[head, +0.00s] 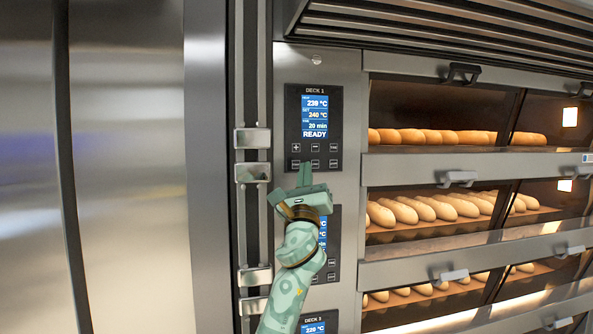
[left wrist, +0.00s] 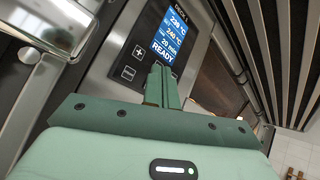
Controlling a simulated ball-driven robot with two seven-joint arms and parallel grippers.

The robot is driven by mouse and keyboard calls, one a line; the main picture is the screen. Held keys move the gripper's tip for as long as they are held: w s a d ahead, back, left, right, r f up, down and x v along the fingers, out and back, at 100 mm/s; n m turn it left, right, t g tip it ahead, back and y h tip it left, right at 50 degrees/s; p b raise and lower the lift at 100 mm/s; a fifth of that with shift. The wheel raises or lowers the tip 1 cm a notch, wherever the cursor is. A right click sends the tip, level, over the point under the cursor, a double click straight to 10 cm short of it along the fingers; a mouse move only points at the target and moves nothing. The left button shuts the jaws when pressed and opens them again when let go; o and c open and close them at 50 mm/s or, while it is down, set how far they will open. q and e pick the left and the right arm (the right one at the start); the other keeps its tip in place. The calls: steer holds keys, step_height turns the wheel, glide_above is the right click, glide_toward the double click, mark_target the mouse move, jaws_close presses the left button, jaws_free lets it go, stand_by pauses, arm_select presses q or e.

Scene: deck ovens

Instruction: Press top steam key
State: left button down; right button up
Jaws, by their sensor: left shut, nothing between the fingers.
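The top control panel, marked DECK 1 (head: 314,128), has a blue screen (head: 315,116) reading READY and two rows of keys below it. The upper row has a plus key (head: 296,148) and a minus key (head: 315,148). The lower-row labels are too small to read, so I cannot tell which key is steam. My left gripper (head: 305,170) is shut and empty, its fingertips at the panel's lower row. I cannot tell if they touch. In the left wrist view the shut fingers (left wrist: 161,86) point at the panel (left wrist: 142,48) and cover part of its keys. My right gripper is not in view.
A second panel (head: 334,240) sits below, partly behind my left arm, with a third (head: 320,325) under it. Oven decks with bread (head: 430,208) and handles (head: 457,178) are at the right. Metal hinges (head: 252,172) run down the left.

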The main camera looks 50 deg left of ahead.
mark_target(296, 164)
arm_select(q)
steer(key=shift+w+a+b, duration=0.45)
steer(key=shift+a, duration=0.45)
steer(key=shift+w+a+b, duration=0.4)
steer(key=shift+w+a, duration=0.1)
steer(key=shift+a, duration=0.35)
steer(key=shift+w+a+b, duration=0.45)
steer(key=shift+a, duration=0.45)
steer(key=shift+a, duration=0.1)
steer(key=shift+w+a, duration=0.2)
steer(key=shift+a, duration=0.1)
